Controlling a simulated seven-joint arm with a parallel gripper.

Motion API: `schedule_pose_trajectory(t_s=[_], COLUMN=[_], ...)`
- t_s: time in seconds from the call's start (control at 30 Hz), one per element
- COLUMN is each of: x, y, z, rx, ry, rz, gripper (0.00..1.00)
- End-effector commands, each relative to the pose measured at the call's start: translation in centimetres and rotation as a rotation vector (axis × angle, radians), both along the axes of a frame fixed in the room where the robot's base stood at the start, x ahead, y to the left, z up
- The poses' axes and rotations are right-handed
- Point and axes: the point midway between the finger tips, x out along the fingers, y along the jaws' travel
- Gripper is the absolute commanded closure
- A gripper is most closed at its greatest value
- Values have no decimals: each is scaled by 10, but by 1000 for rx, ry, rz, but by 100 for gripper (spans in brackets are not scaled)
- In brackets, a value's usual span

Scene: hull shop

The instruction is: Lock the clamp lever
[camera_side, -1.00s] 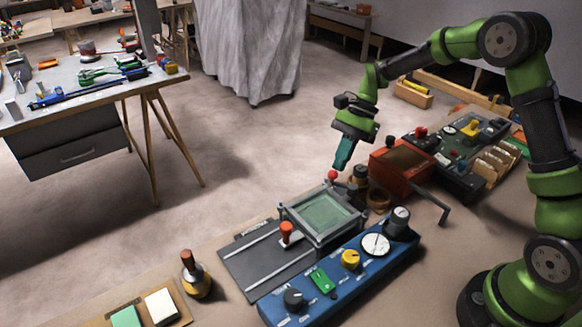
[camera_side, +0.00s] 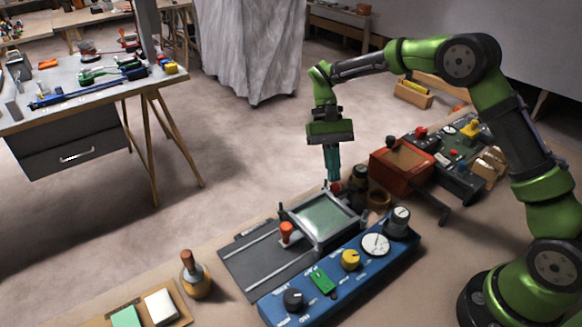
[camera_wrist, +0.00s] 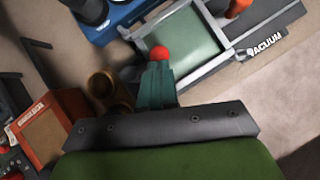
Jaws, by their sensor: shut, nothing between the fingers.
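A red ball knob (camera_side: 336,187), which looks like the end of the clamp lever, is at the far corner of a grey frame (camera_side: 347,234) with a pale green panel (camera_side: 324,214). In the wrist view the red ball (camera_wrist: 159,53) shows just beyond my fingertips, beside the green panel (camera_wrist: 185,45). The lever's arm is mostly hidden by my fingers. My gripper (camera_side: 333,178) is shut and empty, pointing down at the knob. The fingertips (camera_wrist: 157,66) are at or very close to the ball; I cannot tell whether they touch.
An orange-red handle (camera_side: 286,231) stands on the dark plate left of the frame. A blue control box (camera_side: 335,289) with knobs lies in front. Dark and brown cylinders (camera_side: 379,200) and a red box (camera_side: 400,165) stand close on the right. Air above the frame is free.

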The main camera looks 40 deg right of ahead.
Motion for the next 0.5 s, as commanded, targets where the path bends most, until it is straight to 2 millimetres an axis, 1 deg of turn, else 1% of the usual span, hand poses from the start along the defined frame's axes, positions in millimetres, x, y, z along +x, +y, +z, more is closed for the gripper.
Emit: schedule_pose_trajectory(t_s=[0.03,0.5], x=[-1,-6], y=[2,5], z=[0,0], rx=[0,0], ry=[1,1], rz=[29,19], gripper=[100,100])
